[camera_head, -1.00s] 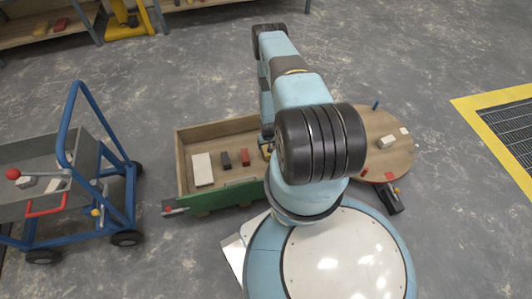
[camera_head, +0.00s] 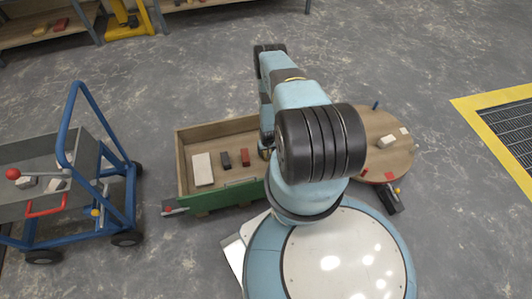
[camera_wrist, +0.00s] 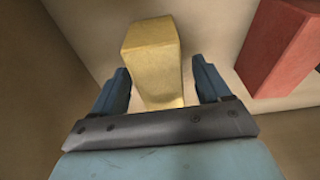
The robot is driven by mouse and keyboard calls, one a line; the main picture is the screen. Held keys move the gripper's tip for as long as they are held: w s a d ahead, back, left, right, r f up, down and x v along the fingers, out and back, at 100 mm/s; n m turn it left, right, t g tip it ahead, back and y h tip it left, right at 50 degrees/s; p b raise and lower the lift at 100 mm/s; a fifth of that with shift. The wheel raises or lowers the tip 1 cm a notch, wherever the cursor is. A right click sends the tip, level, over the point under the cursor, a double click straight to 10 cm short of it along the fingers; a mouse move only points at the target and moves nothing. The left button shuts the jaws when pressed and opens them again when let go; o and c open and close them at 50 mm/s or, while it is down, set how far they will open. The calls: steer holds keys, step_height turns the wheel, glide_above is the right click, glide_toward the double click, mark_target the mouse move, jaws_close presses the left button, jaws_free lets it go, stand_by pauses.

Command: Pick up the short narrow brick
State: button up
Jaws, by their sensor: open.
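My gripper (camera_wrist: 165,85) is open in the wrist view, with one blue finger on each side of a yellow brick (camera_wrist: 152,50). The brick stands between the fingers with visible gaps, so they do not appear to grip it. A red brick (camera_wrist: 285,48) lies to the right, outside the fingers. My arm hides the gripper and most of the yellow brick there.
The box has raised walls and a green front side (camera_head: 225,194). A round wooden table (camera_head: 375,165) with small blocks stands right of my arm. A blue trolley (camera_head: 85,150) stands at the left. Open floor lies behind the box.

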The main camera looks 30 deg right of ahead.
steer(key=shift+f, duration=0.25)
stand_by(0.5)
steer(key=shift+c, duration=0.2)
steer(key=c, duration=1.3)
